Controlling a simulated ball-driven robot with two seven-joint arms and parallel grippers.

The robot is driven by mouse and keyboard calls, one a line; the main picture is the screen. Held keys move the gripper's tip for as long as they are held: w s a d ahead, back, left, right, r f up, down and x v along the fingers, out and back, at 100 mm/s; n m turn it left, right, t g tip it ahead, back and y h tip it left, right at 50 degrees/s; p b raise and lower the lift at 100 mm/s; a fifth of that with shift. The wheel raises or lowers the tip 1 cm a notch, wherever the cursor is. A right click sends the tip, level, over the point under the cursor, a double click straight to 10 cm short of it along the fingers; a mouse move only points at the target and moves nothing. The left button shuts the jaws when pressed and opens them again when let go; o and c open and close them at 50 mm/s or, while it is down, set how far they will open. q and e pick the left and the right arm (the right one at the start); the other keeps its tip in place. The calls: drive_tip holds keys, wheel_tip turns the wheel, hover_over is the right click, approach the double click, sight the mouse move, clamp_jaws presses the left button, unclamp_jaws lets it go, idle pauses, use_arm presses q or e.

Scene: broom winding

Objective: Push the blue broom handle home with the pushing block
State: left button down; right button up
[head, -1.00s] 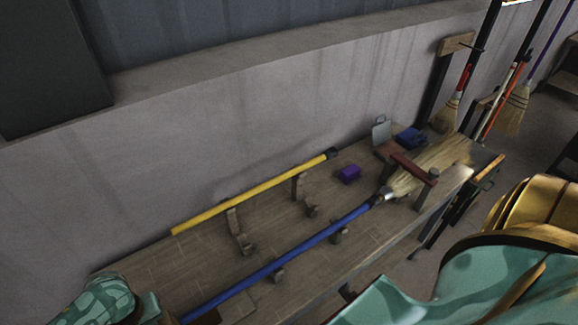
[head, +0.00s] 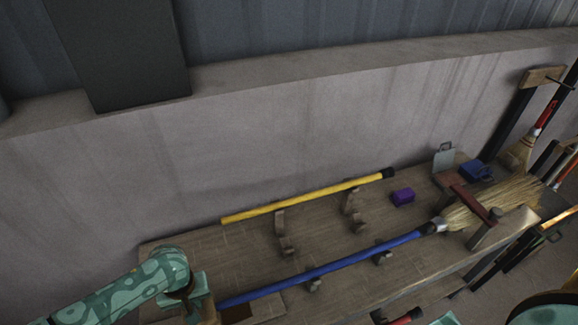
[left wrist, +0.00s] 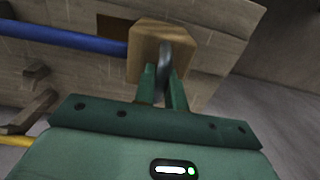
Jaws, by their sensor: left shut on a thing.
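The blue broom handle (head: 330,268) lies along the bench on low wooden supports. Its far end meets a metal collar (head: 436,226) at the straw broom head (head: 495,202). My left gripper (head: 205,308) is at the handle's near end. In the left wrist view its fingers (left wrist: 164,88) are shut on the grey grip of the wooden pushing block (left wrist: 148,50). The blue handle (left wrist: 70,40) runs up to the block's side there; I cannot tell whether they touch. The block is mostly hidden in the head view. My right gripper does not show.
A yellow handle (head: 305,198) lies on supports behind the blue one. A red bar (head: 473,203) crosses the broom head. A purple block (head: 402,196) and a blue object (head: 476,171) stand towards the back right. The wall borders the bench (head: 190,240).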

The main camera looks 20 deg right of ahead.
use_arm(q)
drive_tip(key=shift+d, duration=0.65)
drive_tip(key=shift+s+d, duration=0.2)
drive_tip(key=shift+d, duration=0.1)
drive_tip(key=c, duration=1.6)
unclamp_jaws()
drive_tip(key=o, duration=0.8)
drive_tip(key=shift+d, duration=0.2)
drive_tip(key=shift+a, duration=0.3)
drive_tip(key=shift+w, duration=0.2)
drive_tip(key=shift+r+p, duration=0.1)
drive_tip(key=shift+p, duration=0.25)
